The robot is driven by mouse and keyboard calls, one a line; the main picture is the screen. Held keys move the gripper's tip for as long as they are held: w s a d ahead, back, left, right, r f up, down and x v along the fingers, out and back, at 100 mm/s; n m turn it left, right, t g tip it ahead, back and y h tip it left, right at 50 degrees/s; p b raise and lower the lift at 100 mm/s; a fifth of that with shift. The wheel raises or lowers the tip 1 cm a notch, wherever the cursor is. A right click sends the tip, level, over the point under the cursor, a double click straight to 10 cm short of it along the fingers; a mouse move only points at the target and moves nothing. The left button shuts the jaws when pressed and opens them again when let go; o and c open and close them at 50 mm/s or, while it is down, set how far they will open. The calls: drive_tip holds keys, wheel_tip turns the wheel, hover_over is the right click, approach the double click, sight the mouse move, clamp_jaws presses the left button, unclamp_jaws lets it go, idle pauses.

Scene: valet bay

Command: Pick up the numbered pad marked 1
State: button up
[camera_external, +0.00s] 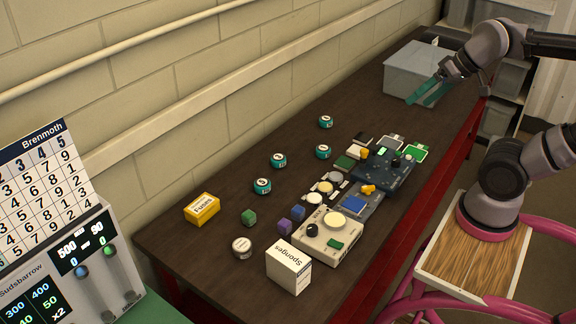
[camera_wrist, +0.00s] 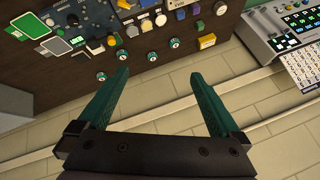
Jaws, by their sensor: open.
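Several small round teal pads with pale tops stand on the dark bench: one at the far end (camera_external: 326,121), one below it (camera_external: 323,151), one further left (camera_external: 279,160) and one nearest the yellow box (camera_external: 262,186). Their top marks are too small to read, so I cannot tell which is marked 1. They also show in the wrist view, one near the left fingertip (camera_wrist: 101,76) and others further right (camera_wrist: 152,56) and (camera_wrist: 175,43). My gripper (camera_external: 416,101) is open and empty, its teal fingers in front of the grey bin, apart from the pads. It also shows in the wrist view (camera_wrist: 160,74).
A grey bin (camera_external: 408,68) stands at the bench's far end. Control boards (camera_external: 330,240) line the front edge. A yellow Fuses box (camera_external: 202,208), white Sponges box (camera_external: 288,271), round white tin (camera_external: 242,247) and green cube (camera_external: 249,217) stand nearer. Wall runs along the back.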

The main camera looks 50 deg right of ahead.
idle(0.3)
drive_tip(key=n+g+h, duration=0.2)
drive_tip(key=n+g, duration=0.5)
drive_tip(key=n, duration=1.4)
hover_over(324, 148)
wheel_tip(324, 148, down, 28)
drive_tip(key=f, duration=0.4)
drive_tip(key=shift+w+d+f, duration=0.25)
drive_tip(key=shift+w+f, duration=0.05)
drive_tip(key=shift+w, duration=0.05)
drive_tip(key=shift+s+a+f, duration=0.15)
drive_tip(key=shift+f, duration=1.4)
drive_tip(key=shift+s+a+f, duration=0.1)
drive_tip(key=shift+f, duration=1.45)
drive_tip(key=shift+c, duration=0.3)
